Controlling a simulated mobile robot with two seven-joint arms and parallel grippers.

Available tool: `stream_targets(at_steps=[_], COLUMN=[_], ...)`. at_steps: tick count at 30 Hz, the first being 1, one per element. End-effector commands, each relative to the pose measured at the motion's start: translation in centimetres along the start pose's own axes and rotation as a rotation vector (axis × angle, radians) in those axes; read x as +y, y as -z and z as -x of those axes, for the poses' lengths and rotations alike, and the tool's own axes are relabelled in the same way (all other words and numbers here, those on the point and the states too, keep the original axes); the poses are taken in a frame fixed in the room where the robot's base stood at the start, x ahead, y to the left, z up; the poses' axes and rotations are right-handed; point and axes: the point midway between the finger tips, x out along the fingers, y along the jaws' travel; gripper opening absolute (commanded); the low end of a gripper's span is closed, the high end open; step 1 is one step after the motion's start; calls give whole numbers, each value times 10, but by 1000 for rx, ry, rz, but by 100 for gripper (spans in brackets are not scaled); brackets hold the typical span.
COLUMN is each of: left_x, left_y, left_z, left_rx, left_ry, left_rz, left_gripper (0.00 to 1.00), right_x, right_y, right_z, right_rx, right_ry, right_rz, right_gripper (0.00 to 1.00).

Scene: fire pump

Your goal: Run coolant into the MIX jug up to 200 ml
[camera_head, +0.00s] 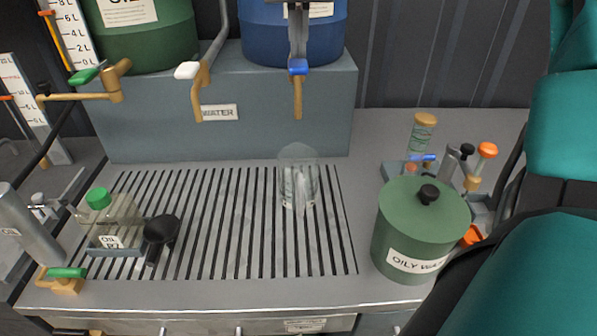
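The blue coolant drum (262,38) stands on the grey shelf. Its brass tap (297,100) has a blue lever (298,68) and a spout pointing down. My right gripper (298,52) comes down from the top edge with its fingers close together. Its tips are at the blue lever; I cannot tell whether they touch it. A clear jug (298,160) stands upright on the slatted drain grate, below and in front of this spout. Its label and liquid level cannot be made out, and no stream shows clearly. My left gripper is out of view.
A green drum (150,40) and a water tap (198,85) stand to the left. An oil jug (122,215) and black scoop (161,230) sit on the grate's left. The oily waste can (420,225) stands right of the grate. The grate's middle (230,240) is free.

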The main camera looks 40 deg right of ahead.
Motion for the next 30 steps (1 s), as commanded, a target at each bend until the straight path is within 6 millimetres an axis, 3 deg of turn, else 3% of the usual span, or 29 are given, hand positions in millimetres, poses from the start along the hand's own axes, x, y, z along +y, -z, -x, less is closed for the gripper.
stream_targets(at_steps=[30], left_x=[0], left_y=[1], left_z=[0], left_rx=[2], left_ry=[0], left_rz=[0], left_gripper=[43], right_x=[0], right_y=[0], right_z=[-28], right_rx=[2], right_ry=[1], right_rz=[0], right_gripper=[0])
